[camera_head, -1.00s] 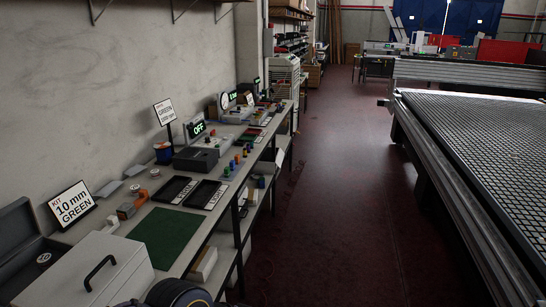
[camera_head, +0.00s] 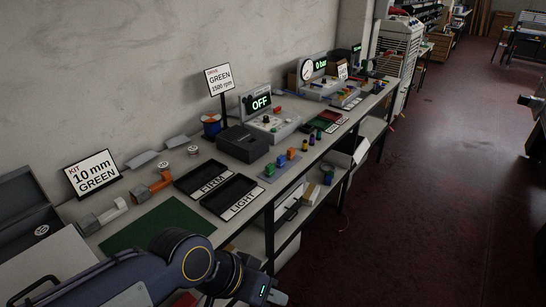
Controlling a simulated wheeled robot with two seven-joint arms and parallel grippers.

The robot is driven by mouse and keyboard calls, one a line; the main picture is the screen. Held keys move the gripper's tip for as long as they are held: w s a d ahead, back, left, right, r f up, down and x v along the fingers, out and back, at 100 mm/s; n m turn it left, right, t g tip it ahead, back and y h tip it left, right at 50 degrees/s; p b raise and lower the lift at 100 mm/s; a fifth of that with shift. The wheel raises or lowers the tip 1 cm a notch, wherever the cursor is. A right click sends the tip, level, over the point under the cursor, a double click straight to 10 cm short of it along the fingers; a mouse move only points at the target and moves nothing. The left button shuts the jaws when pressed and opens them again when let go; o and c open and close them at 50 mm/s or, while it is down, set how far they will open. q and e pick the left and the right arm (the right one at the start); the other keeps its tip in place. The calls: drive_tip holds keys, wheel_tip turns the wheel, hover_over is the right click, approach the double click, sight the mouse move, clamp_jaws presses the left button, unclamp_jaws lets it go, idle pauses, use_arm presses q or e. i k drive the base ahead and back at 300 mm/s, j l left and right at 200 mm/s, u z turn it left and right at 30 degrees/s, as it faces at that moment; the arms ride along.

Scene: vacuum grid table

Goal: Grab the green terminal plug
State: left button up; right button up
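A row of small coloured plugs stands along the front of the bench. My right gripper is out of view.
Black trays marked FIRM (camera_head: 203,176) and LIGHT (camera_head: 232,197) lie left of the plugs. A green mat (camera_head: 155,226) lies nearer. A black box (camera_head: 243,143) and an OFF display unit (camera_head: 259,104) stand behind. The floor at right (camera_head: 430,200) is clear.

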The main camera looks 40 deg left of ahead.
sight(270, 168)
drive_tip(key=i+u, duration=0.5)
drive_tip(key=i+l+u, duration=0.15)
drive_tip(key=i+u, duration=0.5)
drive_tip(key=u, duration=0.25)
drive_tip(key=i+u, duration=0.2)
drive_tip(key=u, duration=0.25)
drive_tip(key=i+u, duration=0.2)
drive_tip(key=u, duration=0.3)
drive_tip(key=i+l+u, duration=0.15)
drive_tip(key=u, duration=0.3)
